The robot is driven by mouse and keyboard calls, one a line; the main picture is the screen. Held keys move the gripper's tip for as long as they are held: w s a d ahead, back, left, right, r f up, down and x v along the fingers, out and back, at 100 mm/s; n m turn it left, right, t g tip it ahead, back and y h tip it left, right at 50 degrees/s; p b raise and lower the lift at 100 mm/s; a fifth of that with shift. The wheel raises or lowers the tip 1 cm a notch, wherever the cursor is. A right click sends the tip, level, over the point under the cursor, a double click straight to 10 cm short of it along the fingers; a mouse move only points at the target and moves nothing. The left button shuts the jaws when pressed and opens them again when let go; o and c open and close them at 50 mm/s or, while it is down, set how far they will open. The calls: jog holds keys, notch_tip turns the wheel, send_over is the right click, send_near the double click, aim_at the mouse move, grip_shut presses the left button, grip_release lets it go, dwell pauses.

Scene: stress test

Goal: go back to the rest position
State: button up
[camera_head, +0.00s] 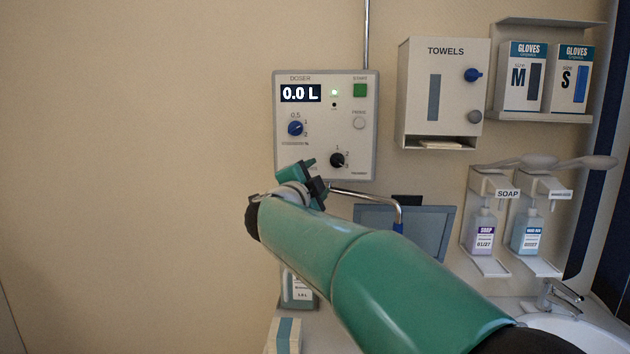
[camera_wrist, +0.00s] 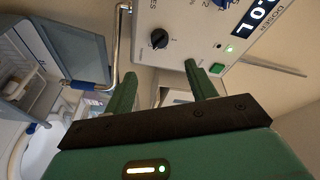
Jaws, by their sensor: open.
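My gripper (camera_wrist: 160,85) is open in the wrist view, with two green fingers apart and nothing between them. In the head view my green arm reaches up from the lower right, and my gripper (camera_head: 312,180) is at the lower edge of the doser panel (camera_head: 318,125). The arm hides the part below the panel. The doser display (camera_head: 300,93) reads 0.0 L and a green light is lit. The doser also shows in the wrist view (camera_wrist: 185,30), close beyond the fingers. I cannot tell whether the gripper touches it.
A metal spout (camera_head: 365,196) runs beside my gripper above a grey-blue basin (camera_head: 430,228). A towel dispenser (camera_head: 440,95), glove boxes (camera_head: 522,75), soap bottle (camera_head: 482,232) and sink (camera_head: 560,332) are to the right. A bottle (camera_head: 298,292) stands below my arm. The wall at left is bare.

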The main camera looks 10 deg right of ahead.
jog(key=s+a+f+n+y, duration=0.2)
jog(key=s+n+y, duration=0.4)
jog(key=s+n, duration=0.1)
jog(key=s+a+f+n+y, duration=0.1)
jog(key=s+f+n+y, duration=0.1)
jog(key=s+n+y, duration=0.45)
jog(key=s+d+f+n+g+h, duration=0.1)
jog(key=s+d+f+g, duration=0.2)
jog(key=s+f, duration=0.4)
jog(key=s+d+f+n+g+h, duration=0.1)
jog(key=s+d+f+n+g, duration=0.1)
jog(key=s+f, duration=0.5)
jog(key=s+d+f+n+g+h, duration=0.1)
jog(key=s+d+f+n+g, duration=0.1)
jog(key=s+d+f+g, duration=0.3)
jog(key=s+f, duration=0.3)
jog(key=s, duration=0.3)
jog(key=shift+s+g+h, duration=0.35)
jog(key=shift+g, duration=0.05)
jog(key=shift+r, duration=0.1)
